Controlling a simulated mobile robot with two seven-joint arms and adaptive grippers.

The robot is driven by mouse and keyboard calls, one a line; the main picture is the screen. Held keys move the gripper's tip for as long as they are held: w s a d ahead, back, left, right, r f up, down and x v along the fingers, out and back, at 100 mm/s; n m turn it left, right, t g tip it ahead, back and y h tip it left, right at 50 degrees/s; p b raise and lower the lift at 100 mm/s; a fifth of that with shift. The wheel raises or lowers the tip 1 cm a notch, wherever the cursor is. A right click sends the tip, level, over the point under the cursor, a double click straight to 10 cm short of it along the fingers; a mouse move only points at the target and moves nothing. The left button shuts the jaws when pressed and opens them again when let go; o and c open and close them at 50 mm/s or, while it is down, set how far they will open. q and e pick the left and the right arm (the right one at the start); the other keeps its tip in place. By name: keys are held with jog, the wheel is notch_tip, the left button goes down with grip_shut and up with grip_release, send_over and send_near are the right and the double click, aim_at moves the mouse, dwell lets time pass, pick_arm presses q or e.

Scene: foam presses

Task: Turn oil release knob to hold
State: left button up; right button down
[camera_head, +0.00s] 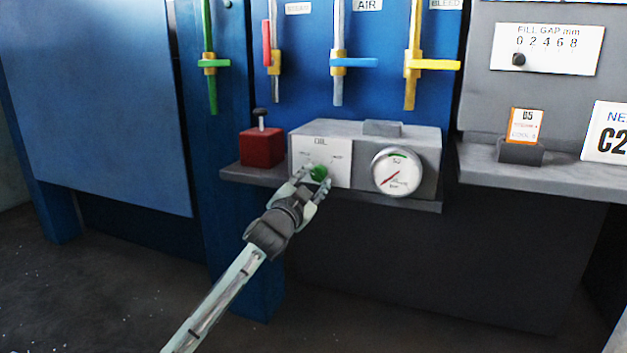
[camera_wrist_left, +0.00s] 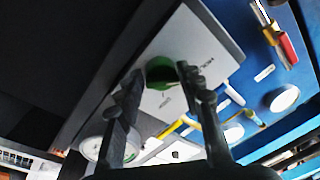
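The green oil release knob (camera_head: 319,172) sits on the white "OIL" plate (camera_head: 338,172) on the front of a grey box (camera_head: 420,150). My left gripper (camera_head: 311,180) is at the knob, with its fingers apart on either side of it. In the left wrist view the green knob (camera_wrist_left: 161,73) shows between the spread fingertips of the left gripper (camera_wrist_left: 162,80), and I cannot tell whether they touch it. The small lettering beside the knob is hard to read. My right gripper is not in view.
A round pressure gauge (camera_head: 397,171) is right of the knob. A red box with a black-topped lever (camera_head: 262,146) stands on the shelf at left. Pipes with green, red, blue and yellow valve handles (camera_head: 350,63) hang above. A grey shelf (camera_head: 540,174) is at right.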

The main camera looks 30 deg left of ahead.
pick_arm(q)
jog(key=shift+o, duration=1.3)
jog(key=v, duration=1.2)
